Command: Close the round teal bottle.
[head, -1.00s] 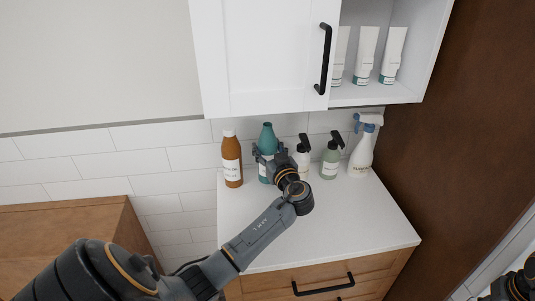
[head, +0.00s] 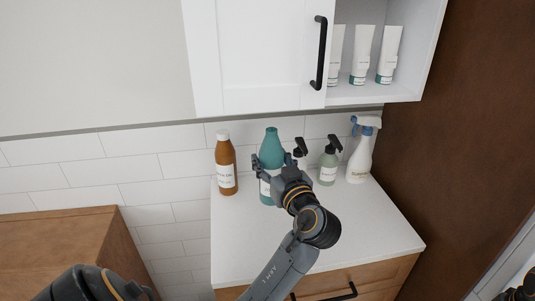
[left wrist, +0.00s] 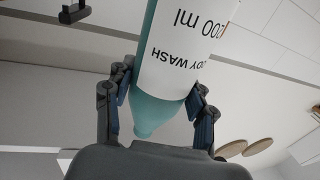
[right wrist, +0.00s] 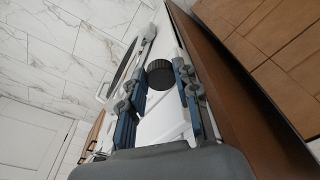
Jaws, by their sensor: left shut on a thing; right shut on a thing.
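The round teal bottle (head: 272,146) stands upright on the white counter, among other bottles, and its narrow teal top shows no cap. My left gripper (head: 271,168) is shut around its upper part and hides some of it. In the left wrist view the bottle (left wrist: 165,105) appears upside down between the fingers, with a white body wash label. My right gripper (right wrist: 162,95) is shut on a round black ribbed cap (right wrist: 161,72), seen between its fingertips. In the head view only a bit of my right arm shows at the lower right corner.
A brown bottle (head: 226,160) stands left of the teal one. A black pump top (head: 301,148), a green pump bottle (head: 329,164) and a white spray bottle (head: 360,157) stand to the right. A white cabinet (head: 253,60) hangs above. The front counter (head: 365,225) is clear.

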